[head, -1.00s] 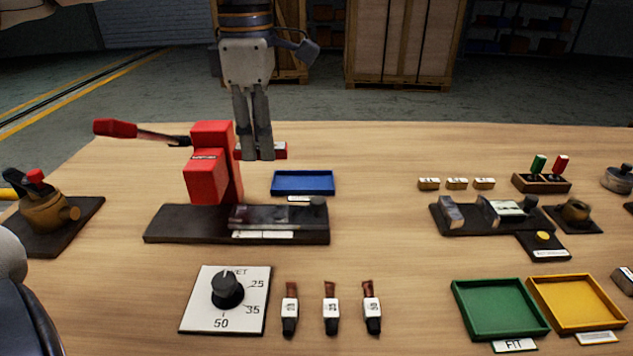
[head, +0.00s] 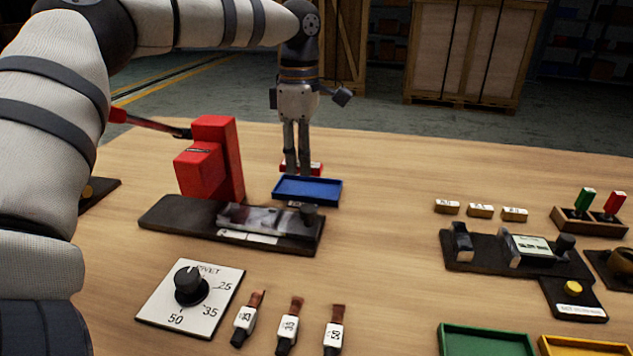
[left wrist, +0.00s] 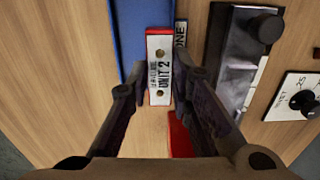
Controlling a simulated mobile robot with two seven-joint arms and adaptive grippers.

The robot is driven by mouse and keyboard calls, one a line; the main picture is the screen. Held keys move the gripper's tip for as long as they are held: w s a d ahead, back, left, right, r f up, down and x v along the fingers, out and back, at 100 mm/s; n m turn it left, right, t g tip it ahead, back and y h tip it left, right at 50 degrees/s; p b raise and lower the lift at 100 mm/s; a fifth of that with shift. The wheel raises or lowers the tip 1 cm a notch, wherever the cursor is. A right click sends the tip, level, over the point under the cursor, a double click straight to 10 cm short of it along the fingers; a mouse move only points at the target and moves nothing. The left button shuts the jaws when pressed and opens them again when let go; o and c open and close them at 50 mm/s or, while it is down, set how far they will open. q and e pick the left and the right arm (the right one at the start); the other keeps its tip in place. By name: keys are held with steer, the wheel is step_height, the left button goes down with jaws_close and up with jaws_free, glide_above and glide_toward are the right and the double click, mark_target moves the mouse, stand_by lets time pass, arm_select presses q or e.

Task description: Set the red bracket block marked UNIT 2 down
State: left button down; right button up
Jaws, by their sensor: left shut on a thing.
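The red bracket block (head: 316,168) shows partly behind the fingers of my left gripper (head: 297,168). In the left wrist view the red block (left wrist: 159,68) has a white face with two holes, marked UNIT 2. The gripper (left wrist: 155,95) is shut on it, with a finger on each side. The blue tray (head: 308,191) is close by; in the head view the block shows just above its back rim. In the left wrist view the blue tray (left wrist: 131,35) lies beside and partly behind the block. I cannot tell the height of the block over it. My right gripper is not in view.
A red lever press (head: 215,165) on a dark base (head: 180,219) stands left of the tray. A dial plate (head: 207,318) and several tagged tools (head: 289,325) lie in front. Small labelled blocks (head: 480,211) lie to the right. The table between tray and blocks is clear.

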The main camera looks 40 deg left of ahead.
mark_target(308, 191)
arm_select(q)
steer(key=f, duration=0.1)
steer(key=w+f, duration=0.1)
steer(key=f, duration=0.1)
steer(key=w+f, duration=0.1)
steer(key=shift+a+f, duration=0.15)
steer(key=shift+f, duration=0.4)
steer(key=shift+f, duration=0.2)
steer(key=c, duration=1.7)
jaws_free()
step_height(308, 191, up, 12)
steer(key=shift+r, duration=0.2)
